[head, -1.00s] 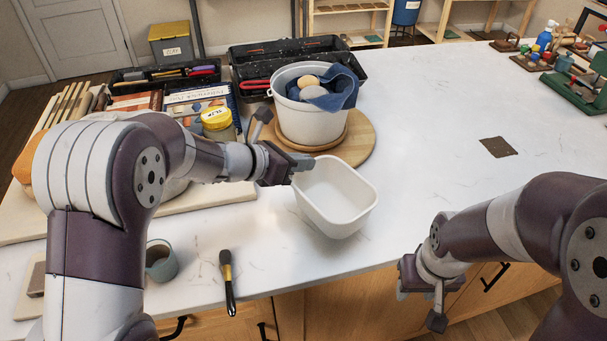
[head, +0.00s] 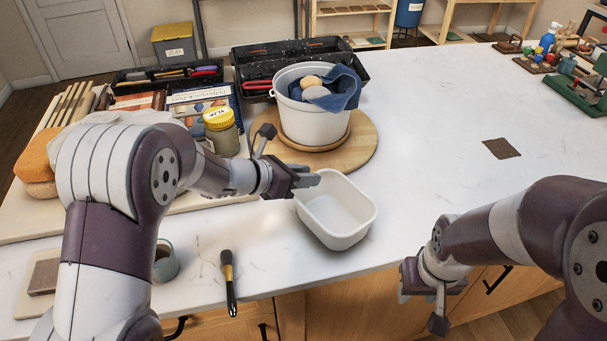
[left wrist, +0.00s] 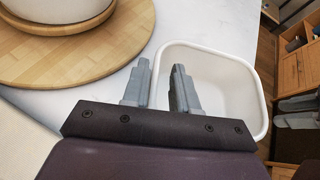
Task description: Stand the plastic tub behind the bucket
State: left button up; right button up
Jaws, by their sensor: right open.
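The white plastic tub (head: 318,228) is upright in front of the bucket, near the counter's front edge. The grey-white bucket (head: 308,118) stands on a round wooden board (head: 362,150), with a blue cloth and roundish lumps in it. My left gripper (head: 314,180) is at the tub's left back rim. My right gripper (head: 425,296) is open and empty by the front edge.
A black tool tray (head: 262,68) stands behind the bucket. A yellow-lidded jar (head: 221,132) is left of it. A brush (head: 229,282) and a mug (head: 165,262) lie near the front left. The counter right of the bucket is mostly clear, with a brown mat (head: 501,148).

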pick_arm(q)
jog(key=v, duration=1.2)
jog(key=shift+s+d, duration=0.1)
jog(key=shift+s, duration=0.05)
